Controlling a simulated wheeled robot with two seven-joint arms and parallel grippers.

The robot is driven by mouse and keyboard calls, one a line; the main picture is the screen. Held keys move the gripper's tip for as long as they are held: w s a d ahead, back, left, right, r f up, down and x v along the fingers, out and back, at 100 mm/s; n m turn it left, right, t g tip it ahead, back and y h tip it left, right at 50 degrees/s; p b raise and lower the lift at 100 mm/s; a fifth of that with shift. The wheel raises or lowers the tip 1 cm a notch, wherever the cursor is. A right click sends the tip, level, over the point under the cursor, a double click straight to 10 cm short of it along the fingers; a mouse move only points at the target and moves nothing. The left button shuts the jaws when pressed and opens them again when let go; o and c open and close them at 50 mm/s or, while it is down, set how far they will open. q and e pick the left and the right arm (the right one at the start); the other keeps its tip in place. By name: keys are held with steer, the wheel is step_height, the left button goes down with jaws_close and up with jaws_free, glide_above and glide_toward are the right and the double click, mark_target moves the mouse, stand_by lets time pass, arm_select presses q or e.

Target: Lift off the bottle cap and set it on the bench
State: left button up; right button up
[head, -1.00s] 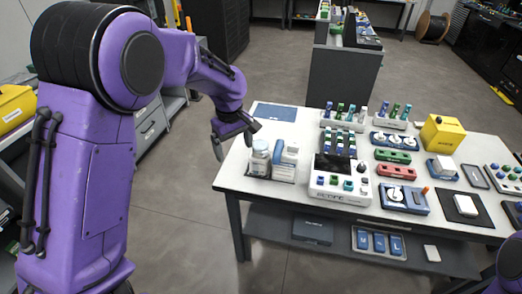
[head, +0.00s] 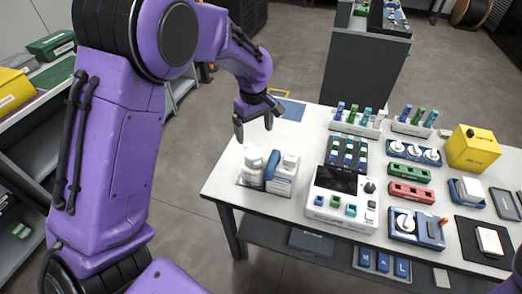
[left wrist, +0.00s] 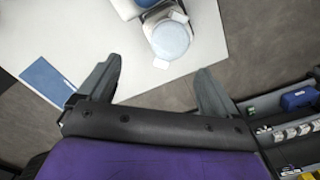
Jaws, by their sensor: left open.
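A white bottle (head: 252,167) with a pale cap (head: 253,152) stands at the near left corner of the bench (head: 223,180). In the left wrist view the round light-blue cap (left wrist: 170,40) shows from above, beyond my fingertips and between their lines. My left gripper (head: 255,128) is open and empty, above and just behind the bottle, not touching it. Its two spread fingers also show in the left wrist view (left wrist: 158,75).
A blue and white container (head: 283,175) stands close beside the bottle. A white splicer with a dark screen (head: 342,180) is to the right. A blue mat (head: 291,110) lies at the far left. Racks, a yellow box (head: 473,148) and small trays fill the right side.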

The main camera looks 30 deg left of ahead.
mark_target(253, 152)
arm_select(q)
steer(key=s+f, duration=0.2)
steer(key=f, duration=0.1)
steer(key=shift+s+a+f, duration=0.1)
steer(key=shift+a+f, duration=0.05)
steer(key=f, duration=0.2)
steer(key=f+p, duration=0.1)
steer(key=f, duration=0.3)
steer(key=shift+w+d+p, duration=0.35)
steer(key=shift+s+r, duration=0.2)
steer(key=shift+c, duration=0.2)
steer(key=shift+w, duration=0.1)
steer(key=c, duration=1)
arm_select(e)
steer(key=shift+s+r, duration=0.5)
steer(key=shift+r, duration=0.4)
